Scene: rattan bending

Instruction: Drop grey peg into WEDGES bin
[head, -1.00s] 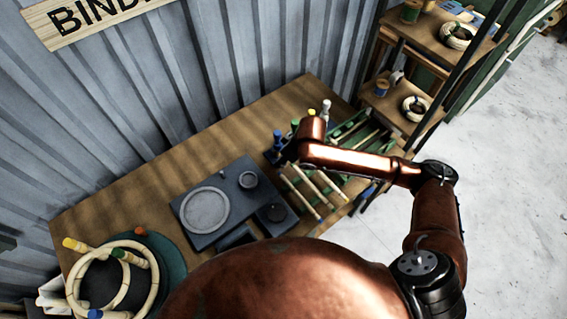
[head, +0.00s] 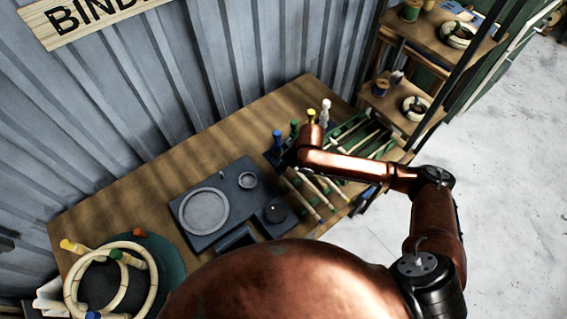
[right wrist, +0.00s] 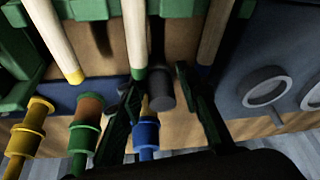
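The grey peg (right wrist: 160,90) shows in the right wrist view as a short dark grey cylinder by the dark blue rack, just behind the blue peg (right wrist: 147,134). My right gripper (right wrist: 160,78) is open, with one finger on each side of the grey peg. I see a gap to the right finger; contact on the left is unclear. In the head view my right arm (head: 355,166) reaches over the rack and hides the grey peg and the fingers. No bin with a readable WEDGES label shows. My left gripper is not in view.
Green (right wrist: 85,128) and yellow (right wrist: 25,130) pegs stand beside the blue one. Pale rods (right wrist: 136,35) lie close above the fingers. A dark fixture (head: 228,202) and a rattan coil (head: 75,285) occupy the table (head: 150,185). Its back left is clear.

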